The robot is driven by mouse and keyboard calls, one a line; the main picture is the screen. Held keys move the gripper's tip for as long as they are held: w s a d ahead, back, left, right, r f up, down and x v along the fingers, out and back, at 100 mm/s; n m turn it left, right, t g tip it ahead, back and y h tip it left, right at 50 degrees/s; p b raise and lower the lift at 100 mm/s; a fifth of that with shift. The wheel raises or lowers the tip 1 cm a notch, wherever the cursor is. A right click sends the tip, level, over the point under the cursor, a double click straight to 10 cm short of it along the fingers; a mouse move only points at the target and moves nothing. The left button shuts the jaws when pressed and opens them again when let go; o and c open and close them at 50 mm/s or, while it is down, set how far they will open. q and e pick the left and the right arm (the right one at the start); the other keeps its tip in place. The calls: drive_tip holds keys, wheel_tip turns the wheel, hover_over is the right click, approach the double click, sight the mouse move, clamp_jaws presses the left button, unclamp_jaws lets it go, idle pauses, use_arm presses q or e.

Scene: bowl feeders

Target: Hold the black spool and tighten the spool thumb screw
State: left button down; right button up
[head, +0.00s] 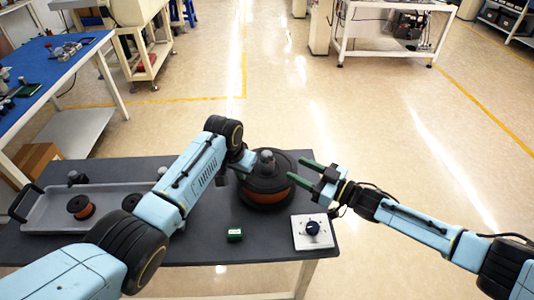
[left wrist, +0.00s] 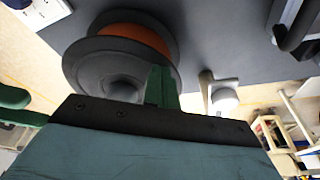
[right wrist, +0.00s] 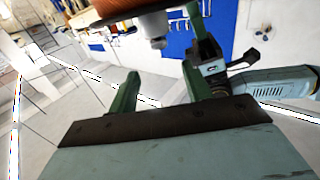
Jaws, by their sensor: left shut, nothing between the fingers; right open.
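The black spool (head: 262,196) with an orange-brown winding stands on the dark table in the head view. A grey rounded thumb screw (head: 267,157) sits on its top. My left gripper (head: 246,160) is shut and empty at the spool's upper left, beside the screw; the left wrist view shows its green fingers (left wrist: 162,88) together in front of the spool (left wrist: 85,65). I cannot tell whether they touch it. My right gripper (head: 312,178) is open to the right of the spool, fingers apart and empty. The right wrist view shows the winding (right wrist: 108,10) and screw (right wrist: 154,30) above.
A white panel with a dark knob (head: 312,228) lies at the table's right front. A grey tray (head: 50,213) holds a small copper spool (head: 80,207) at the left. My left arm crosses over the table.

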sight(271, 157)
drive_tip(key=x, duration=1.1)
drive_tip(key=shift+w+a, duration=0.25)
drive_tip(key=c, duration=0.9)
drive_tip(key=shift+c, duration=0.2)
